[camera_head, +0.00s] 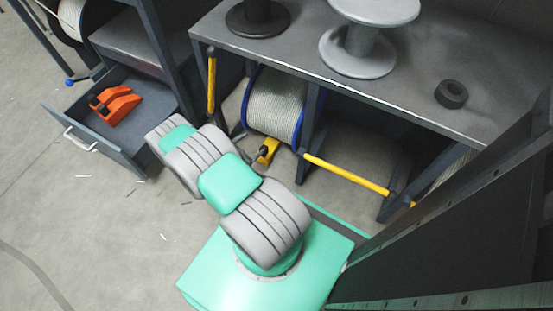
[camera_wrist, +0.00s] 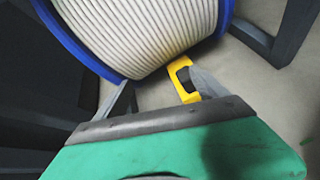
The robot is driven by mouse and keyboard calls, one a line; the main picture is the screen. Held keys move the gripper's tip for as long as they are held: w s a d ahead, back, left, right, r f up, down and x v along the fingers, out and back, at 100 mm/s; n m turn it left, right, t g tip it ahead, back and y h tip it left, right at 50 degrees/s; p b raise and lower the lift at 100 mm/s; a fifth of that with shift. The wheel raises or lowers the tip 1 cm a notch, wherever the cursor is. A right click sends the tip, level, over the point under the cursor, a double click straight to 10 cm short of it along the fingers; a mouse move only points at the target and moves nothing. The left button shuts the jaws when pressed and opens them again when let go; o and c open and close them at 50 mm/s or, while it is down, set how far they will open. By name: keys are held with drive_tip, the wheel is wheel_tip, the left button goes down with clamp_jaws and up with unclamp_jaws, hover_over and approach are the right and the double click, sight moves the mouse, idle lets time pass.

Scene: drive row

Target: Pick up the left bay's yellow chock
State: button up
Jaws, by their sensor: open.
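The yellow chock (camera_head: 267,151) lies on the floor in front of the cable drum (camera_head: 272,103), which has blue rims and pale cable. In the wrist view the chock (camera_wrist: 180,80) has a dark opening in its side and sits close below the drum (camera_wrist: 150,30). My gripper (camera_wrist: 160,84) is open, with one grey finger on each side of the view. The chock shows between the fingers, much nearer the right one, which overlaps part of it. I cannot tell whether they touch.
A dark bench (camera_head: 400,65) stands over the drum, with spools and a black ring (camera_head: 451,94) on top. An open drawer (camera_head: 120,130) at left holds orange chocks (camera_head: 114,105). A yellow bar (camera_head: 345,174) crosses the right bay. Dark frame legs stand beside the drum. Floor at lower left is mostly clear.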

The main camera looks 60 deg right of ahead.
sight(272, 142)
drive_tip(key=s+f+n, duration=0.1)
drive_tip(key=f, duration=0.1)
drive_tip(key=s+f+n+b, duration=0.1)
drive_tip(key=f, duration=0.2)
drive_tip(key=s+f+n+b, duration=0.1)
drive_tip(key=f+n, duration=0.1)
drive_tip(key=f, duration=0.1)
drive_tip(key=shift+d+f+t+h, duration=0.1)
drive_tip(key=shift+d+t+h, duration=0.1)
drive_tip(key=shift+t+h, duration=0.15)
drive_tip(key=b+x, duration=0.1)
drive_tip(key=x, duration=0.1)
drive_tip(key=b+x, duration=0.1)
drive_tip(key=x, duration=0.2)
drive_tip(key=b+x, duration=0.1)
drive_tip(key=x, duration=0.1)
drive_tip(key=shift+s+d+r, duration=0.25)
drive_tip(key=shift+d, duration=0.2)
drive_tip(key=shift+w+r, duration=0.1)
clamp_jaws()
